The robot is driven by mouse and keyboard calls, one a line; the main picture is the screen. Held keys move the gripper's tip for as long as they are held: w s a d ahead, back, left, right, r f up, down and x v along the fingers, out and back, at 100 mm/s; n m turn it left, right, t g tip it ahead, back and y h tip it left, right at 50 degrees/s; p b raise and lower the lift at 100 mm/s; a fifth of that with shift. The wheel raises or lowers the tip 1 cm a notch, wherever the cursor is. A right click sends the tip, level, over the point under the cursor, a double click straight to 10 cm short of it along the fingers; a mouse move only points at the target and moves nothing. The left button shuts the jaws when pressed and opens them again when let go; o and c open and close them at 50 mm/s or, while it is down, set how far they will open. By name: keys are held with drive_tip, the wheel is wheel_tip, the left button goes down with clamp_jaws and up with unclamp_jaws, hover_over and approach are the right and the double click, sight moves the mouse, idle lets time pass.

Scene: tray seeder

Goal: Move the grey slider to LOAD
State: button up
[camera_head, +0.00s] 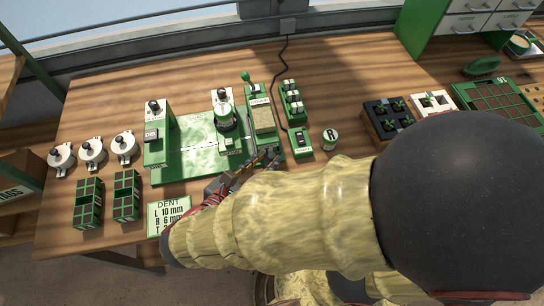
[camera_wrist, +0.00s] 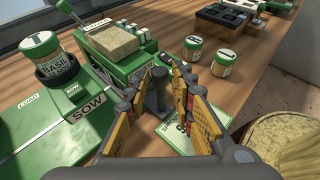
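A dark grey knob on a short post (camera_wrist: 159,84) stands between my fingers in the wrist view. A LOAD label (camera_wrist: 28,106) is further left on the seeder. My gripper (camera_wrist: 163,82) is open around the post, with gaps visible on both sides. In the head view my gripper (camera_head: 266,158) is at the seeder's front right corner, and my arm and fingers hide the slider.
A basil jar (camera_wrist: 58,62) sits in a black holder on the seeder. A tan block (camera_wrist: 117,39) rests on the lever box behind my fingers. Two jars (camera_wrist: 193,46) (camera_wrist: 223,63) and a card (camera_wrist: 180,138) are to the right. Green trays (camera_head: 89,203) stand front left.

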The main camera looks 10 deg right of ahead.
sight(269, 159)
drive_tip(key=shift+b+x, duration=0.5)
drive_tip(key=shift+x, duration=1.35)
drive_tip(key=shift+c, duration=0.2)
clamp_jaws()
